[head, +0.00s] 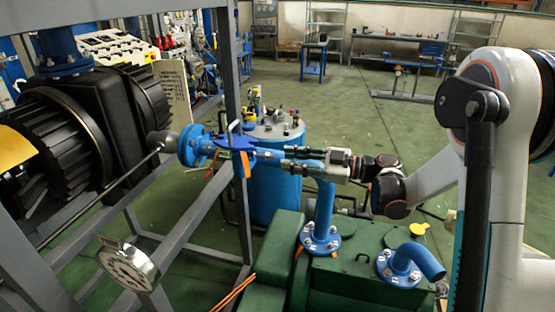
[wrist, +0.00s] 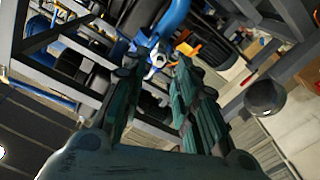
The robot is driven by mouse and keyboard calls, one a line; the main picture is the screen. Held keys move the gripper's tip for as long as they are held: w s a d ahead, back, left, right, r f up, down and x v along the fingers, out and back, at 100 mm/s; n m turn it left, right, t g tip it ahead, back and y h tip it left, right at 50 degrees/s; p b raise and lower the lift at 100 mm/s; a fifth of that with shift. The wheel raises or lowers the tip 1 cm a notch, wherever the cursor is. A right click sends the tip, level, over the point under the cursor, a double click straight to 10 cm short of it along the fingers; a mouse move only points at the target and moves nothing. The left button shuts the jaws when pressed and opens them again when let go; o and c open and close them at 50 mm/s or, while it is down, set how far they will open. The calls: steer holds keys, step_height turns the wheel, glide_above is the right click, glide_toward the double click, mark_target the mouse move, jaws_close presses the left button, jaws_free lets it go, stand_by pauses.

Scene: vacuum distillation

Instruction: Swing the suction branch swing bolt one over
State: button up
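The blue suction branch flange (head: 195,146) is left of centre in the head view, with a blue plate-like part (head: 234,142) and an orange strip (head: 245,164) beside it. A small silver swing bolt end (head: 265,155) points right from there, toward my gripper (head: 284,160). In the wrist view the silver bolt end (wrist: 157,59) shows between and just beyond the tips of my gripper (wrist: 160,62). The two fingers are apart, with a gap between them. I cannot tell whether either finger touches the bolt. Which bolt is number one is not clear.
A blue vertical pipe (head: 323,215) rises from the green housing (head: 345,280) below my gripper. A grey frame post (head: 238,200) stands close by the flange. A rod with a dark ball end (head: 162,142) and a gauge (head: 129,265) are at left. A blue tank (head: 275,190) stands behind.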

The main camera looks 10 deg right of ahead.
mark_target(264, 156)
steer(key=x, duration=0.4)
steer(key=shift+w+a, duration=0.1)
steer(key=shift+a, duration=0.15)
jaws_close()
